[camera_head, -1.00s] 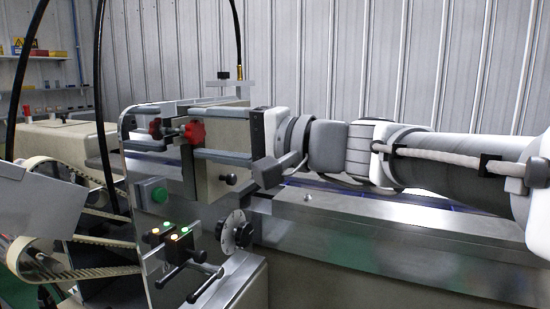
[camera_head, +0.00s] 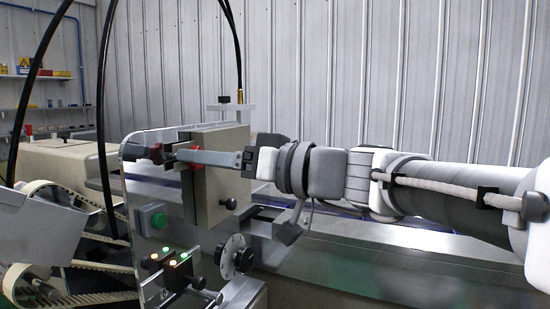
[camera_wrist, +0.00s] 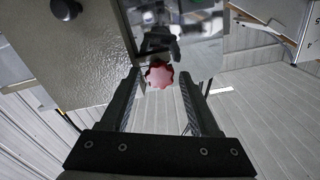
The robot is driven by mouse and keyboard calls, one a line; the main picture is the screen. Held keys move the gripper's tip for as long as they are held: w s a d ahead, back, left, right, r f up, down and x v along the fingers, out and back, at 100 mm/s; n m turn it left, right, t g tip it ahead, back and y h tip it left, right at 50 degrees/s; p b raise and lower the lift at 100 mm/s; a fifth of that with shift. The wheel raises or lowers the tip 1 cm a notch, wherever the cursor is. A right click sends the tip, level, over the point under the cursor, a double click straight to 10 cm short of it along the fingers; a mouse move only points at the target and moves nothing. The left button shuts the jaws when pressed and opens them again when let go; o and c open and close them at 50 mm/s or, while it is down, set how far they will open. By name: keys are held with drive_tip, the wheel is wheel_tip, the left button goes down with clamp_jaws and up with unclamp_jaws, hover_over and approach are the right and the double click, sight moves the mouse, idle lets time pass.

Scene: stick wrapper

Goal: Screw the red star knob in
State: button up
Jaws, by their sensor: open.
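The red star knob (camera_wrist: 159,76) shows in the wrist view at the end of a dark shaft, between the tips of my open gripper (camera_wrist: 160,82). A gap shows on both sides, so the fingers seem not to touch it. In the head view my gripper (camera_head: 180,156) reaches left across the beige box, and one finger hides most of the knob; only red edges (camera_head: 196,151) show above and below it. The second finger is hidden there.
The beige box (camera_head: 218,180) with a black knob (camera_head: 230,203) stands close beside my gripper. A green button (camera_head: 158,218), a dial (camera_head: 235,255) and black handles are lower on the metal plate. Black hoses (camera_head: 102,120) rise at the left.

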drive_tip(key=n, duration=0.7)
idle(0.3)
clamp_jaws()
drive_tip(key=m+p, duration=0.7)
drive_tip(key=m, duration=1.6)
unclamp_jaws()
drive_tip(key=shift+f, duration=0.1)
